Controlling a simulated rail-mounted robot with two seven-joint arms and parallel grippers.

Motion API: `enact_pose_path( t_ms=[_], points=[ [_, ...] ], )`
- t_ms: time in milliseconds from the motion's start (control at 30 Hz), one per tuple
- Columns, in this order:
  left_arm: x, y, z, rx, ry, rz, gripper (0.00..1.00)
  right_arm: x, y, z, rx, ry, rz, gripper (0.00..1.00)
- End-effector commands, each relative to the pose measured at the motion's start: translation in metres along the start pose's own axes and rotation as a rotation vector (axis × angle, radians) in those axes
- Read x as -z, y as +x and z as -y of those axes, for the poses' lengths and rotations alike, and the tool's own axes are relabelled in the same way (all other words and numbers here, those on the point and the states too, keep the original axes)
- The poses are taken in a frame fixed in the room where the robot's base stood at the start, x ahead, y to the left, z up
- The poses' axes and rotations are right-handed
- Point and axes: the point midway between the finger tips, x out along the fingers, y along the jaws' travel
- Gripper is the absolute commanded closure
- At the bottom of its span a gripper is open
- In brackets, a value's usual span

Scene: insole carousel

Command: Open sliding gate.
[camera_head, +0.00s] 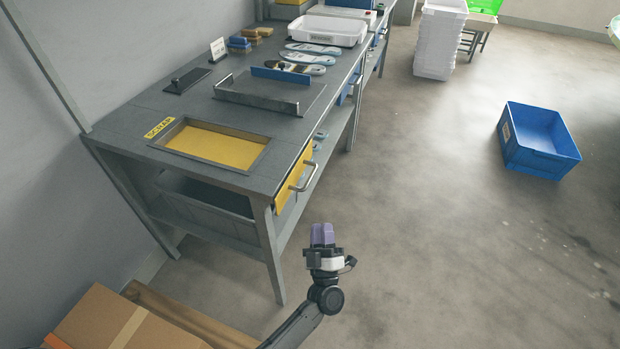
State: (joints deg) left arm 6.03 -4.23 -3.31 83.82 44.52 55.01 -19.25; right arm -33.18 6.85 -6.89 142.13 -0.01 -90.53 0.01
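A yellow panel (218,144) fills the framed rectangular opening in the near end of the grey workbench, beside a yellow "SCRAP" label (159,128). A yellow front piece (293,180) with a silver bar handle (303,177) is on the bench's right side, next to this opening. I take the yellow panel and its handled front to be the sliding gate; it looks closed. My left gripper (322,232) has purple fingers that lie close together, with nothing between them. It is below and right of the handle, apart from it, over the floor. My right gripper is not in view.
A dark bin (205,195) sits under the bench top. The bench's near leg (270,255) stands left of my gripper. A cardboard box (125,325) is at lower left. A blue crate (540,155) is on the floor at right. The floor between is clear.

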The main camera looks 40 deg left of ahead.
Motion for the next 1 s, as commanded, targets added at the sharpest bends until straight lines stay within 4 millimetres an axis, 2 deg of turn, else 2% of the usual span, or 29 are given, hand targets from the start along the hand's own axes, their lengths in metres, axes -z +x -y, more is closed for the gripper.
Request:
enact_pose_path(
  t_ms=[133,333,800,1000],
  points=[
    [0.014,0.000,0.005,0.029,0.028,-0.084,0.77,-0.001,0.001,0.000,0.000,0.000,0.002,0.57],
    [0.017,0.014,0.006,0.033,0.056,-0.099,0.77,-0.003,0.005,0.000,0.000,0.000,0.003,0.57],
    [0.024,0.097,0.009,0.032,0.053,-0.098,0.77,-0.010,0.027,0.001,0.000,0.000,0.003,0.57],
    [0.027,0.122,0.009,0.033,0.054,-0.097,0.77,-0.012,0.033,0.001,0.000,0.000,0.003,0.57]
  ],
)
